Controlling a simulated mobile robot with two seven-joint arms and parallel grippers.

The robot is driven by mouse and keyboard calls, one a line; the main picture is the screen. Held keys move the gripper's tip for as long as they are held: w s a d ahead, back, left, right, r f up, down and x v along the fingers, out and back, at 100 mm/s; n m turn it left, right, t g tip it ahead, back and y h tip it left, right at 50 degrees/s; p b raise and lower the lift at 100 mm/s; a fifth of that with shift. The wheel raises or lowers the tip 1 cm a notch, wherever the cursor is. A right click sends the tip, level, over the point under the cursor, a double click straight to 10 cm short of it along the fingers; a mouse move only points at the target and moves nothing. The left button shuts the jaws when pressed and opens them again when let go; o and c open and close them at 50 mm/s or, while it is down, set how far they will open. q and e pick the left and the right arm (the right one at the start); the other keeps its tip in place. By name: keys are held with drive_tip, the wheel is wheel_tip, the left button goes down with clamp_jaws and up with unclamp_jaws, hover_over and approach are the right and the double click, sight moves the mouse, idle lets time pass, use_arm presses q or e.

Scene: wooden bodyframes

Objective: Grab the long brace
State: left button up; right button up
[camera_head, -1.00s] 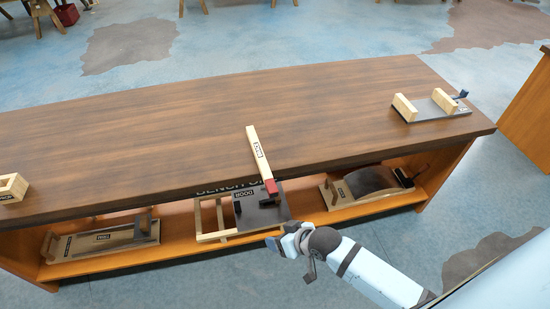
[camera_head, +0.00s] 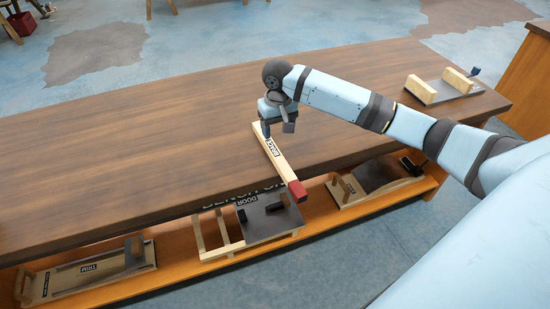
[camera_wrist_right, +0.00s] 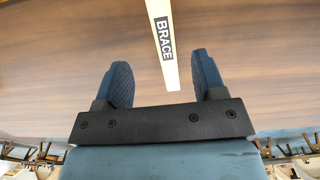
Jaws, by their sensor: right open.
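The long brace (camera_head: 271,148) is a pale wooden bar with a BRACE label and a dark red end. It lies on the bench top (camera_head: 150,165), its red end sticking out past the front edge. My right gripper (camera_head: 277,129) is open over the far, plain end of the brace. In the right wrist view the brace (camera_wrist_right: 163,25) runs between the two open fingers of the right gripper (camera_wrist_right: 164,72), closer to the right finger. I cannot tell how high the fingers are above it. My left gripper is not in view.
A grey fixture with two wooden blocks (camera_head: 421,88) stands at the bench's right end. On the lower shelf (camera_head: 185,240) are the DOOR frame (camera_head: 271,220), the TRIM panel (camera_head: 88,278) and a curved dark panel (camera_head: 378,172). The bench top left of the brace is clear.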

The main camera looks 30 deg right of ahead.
sight(277, 155)
wheel_tip(277, 155, down, 8)
drive_tip(key=shift+r+b, duration=0.25)
drive_tip(key=shift+b, duration=0.1)
drive_tip(key=f, duration=0.4)
drive_tip(key=shift+w+f, duration=0.1)
drive_tip(key=shift+w, duration=0.1)
